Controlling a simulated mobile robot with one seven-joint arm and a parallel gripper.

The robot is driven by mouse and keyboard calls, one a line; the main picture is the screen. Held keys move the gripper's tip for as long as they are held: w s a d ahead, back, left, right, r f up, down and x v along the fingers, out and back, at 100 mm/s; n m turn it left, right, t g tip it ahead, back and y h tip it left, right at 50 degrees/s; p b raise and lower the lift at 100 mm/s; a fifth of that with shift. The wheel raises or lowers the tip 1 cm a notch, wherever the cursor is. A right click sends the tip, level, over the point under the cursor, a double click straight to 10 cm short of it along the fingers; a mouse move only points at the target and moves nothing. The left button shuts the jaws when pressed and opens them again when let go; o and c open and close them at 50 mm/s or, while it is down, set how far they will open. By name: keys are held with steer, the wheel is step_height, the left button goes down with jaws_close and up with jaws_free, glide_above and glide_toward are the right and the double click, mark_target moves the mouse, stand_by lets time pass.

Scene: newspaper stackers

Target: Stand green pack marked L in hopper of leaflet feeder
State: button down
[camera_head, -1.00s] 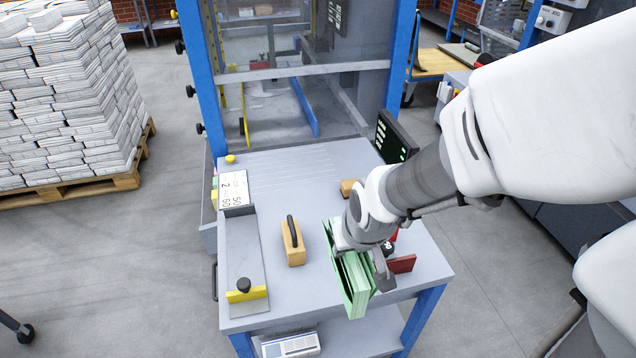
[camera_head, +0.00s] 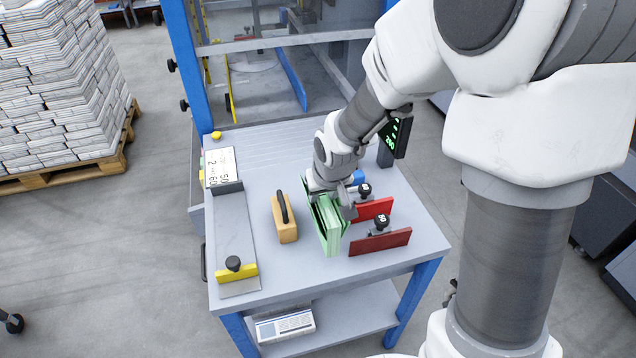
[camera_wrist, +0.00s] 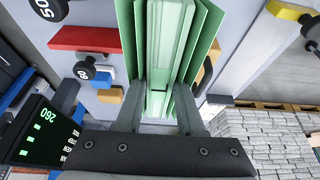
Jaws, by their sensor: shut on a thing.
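The green pack (camera_head: 330,232) is a set of upright pale green sheets between darker green outer sheets, over the middle of the grey table (camera_head: 270,165). My gripper (camera_head: 330,192) is shut on its far end. In the wrist view my gripper (camera_wrist: 160,105) has a finger on each side of the green pack (camera_wrist: 168,40). No L mark shows. I cannot tell whether the pack touches the table. No part is labelled as the leaflet feeder. A grey channel (camera_head: 236,235) with a yellow end plate (camera_head: 236,274) and black knob lies at the table's left.
A tan block with a black handle (camera_head: 285,220) stands just left of the pack. Two red plates (camera_head: 380,242) with black knobs are close on its right. A dark display (camera_head: 396,135) stands at the back right.

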steer(key=shift+w+f, duration=0.1)
steer(key=shift+w, duration=0.15)
steer(key=shift+f+b, duration=0.6)
steer(key=shift+f, duration=1.35)
steer(key=shift+f, duration=0.15)
steer(key=c, duration=0.5)
jaws_free()
